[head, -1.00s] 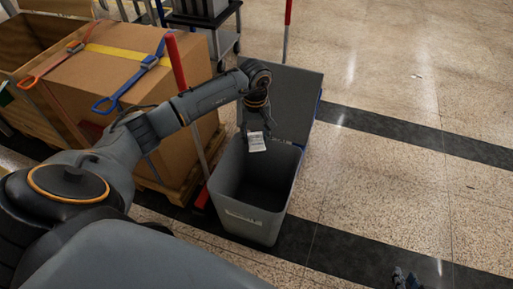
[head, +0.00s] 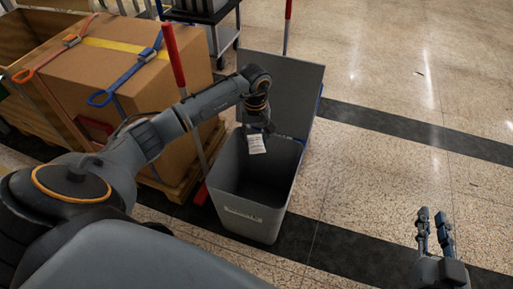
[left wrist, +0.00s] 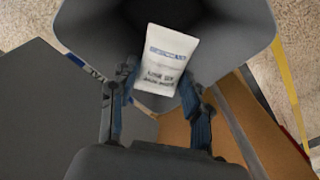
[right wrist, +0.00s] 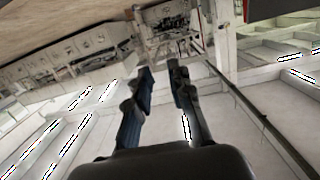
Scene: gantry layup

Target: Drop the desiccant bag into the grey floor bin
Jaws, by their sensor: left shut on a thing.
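The desiccant bag (head: 256,144) is a small white packet with dark print. My left gripper (head: 257,128) is shut on it and holds it over the open top of the grey floor bin (head: 250,218). In the left wrist view the bag (left wrist: 166,62) hangs between the fingertips (left wrist: 160,85), with the bin's wall (left wrist: 228,25) around it and the dark inside behind. My right gripper (head: 434,226) is empty, with its fingers apart, low at the right of the head view. It also shows in the right wrist view (right wrist: 162,78).
The bin's grey lid (head: 285,95) stands raised behind its opening. A strapped cardboard box (head: 140,85) on a wooden pallet stands left of the bin, beside a red-topped post (head: 175,62). A wheeled cart (head: 208,30) is behind. The speckled floor (head: 400,100) to the right is clear.

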